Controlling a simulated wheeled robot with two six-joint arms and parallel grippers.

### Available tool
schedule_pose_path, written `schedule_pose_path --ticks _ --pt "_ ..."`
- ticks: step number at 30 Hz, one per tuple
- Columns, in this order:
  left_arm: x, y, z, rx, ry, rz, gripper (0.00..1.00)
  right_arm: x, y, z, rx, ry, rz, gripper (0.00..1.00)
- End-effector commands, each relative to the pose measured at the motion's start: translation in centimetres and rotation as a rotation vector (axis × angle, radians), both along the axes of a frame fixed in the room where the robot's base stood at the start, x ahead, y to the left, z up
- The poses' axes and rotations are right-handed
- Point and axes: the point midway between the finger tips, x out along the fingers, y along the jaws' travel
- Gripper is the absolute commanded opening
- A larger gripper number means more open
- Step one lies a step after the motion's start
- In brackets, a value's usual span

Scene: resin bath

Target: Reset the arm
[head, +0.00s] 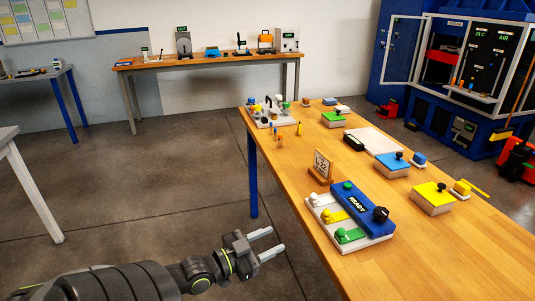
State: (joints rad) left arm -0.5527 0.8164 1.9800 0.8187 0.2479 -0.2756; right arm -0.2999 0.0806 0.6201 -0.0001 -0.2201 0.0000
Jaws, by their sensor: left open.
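My left arm comes in from the bottom left of the head view. My left gripper (268,245) is open and empty, its two fingers apart and pointing right. It is over the floor, just left of the wooden table's (290,192) near edge, and touches nothing. My right gripper is not in view.
On the table, a blue READY box (358,207) stands beside a white tray with coloured pieces (320,207). Behind it are a C-22 sign (322,164), blue (391,166) and yellow (432,199) blocks, and a white board (375,140). Open floor (170,190) lies left of the table.

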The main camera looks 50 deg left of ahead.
Motion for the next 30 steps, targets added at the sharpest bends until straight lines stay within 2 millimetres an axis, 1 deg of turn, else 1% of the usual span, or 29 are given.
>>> schedule_pose_path --ticks 18,20,21,23,26,27,29,30 --pt "-0.2 0.0 0.0 0.000 -0.001 0.000 0.43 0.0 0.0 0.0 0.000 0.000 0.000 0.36" --pt "-0.2 0.1 -0.2 0.000 0.002 0.004 0.43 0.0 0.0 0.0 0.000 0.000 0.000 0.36" --pt "-0.1 0.4 -0.6 0.002 0.010 0.011 0.43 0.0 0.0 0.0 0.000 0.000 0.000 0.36" --pt "-0.2 1.1 -1.9 0.008 0.031 0.033 0.43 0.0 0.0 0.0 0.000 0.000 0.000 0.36" --pt "-0.5 3.0 -5.8 0.024 0.104 0.096 0.43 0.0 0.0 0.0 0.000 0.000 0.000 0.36" --pt "-0.7 3.9 -8.0 0.030 0.145 0.129 0.43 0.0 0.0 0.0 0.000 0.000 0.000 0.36" --pt "-1.5 5.2 -11.8 0.038 0.219 0.181 0.43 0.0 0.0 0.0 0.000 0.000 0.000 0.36" --pt "-2.2 5.9 -14.4 0.042 0.273 0.213 0.43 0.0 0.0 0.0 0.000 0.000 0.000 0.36"
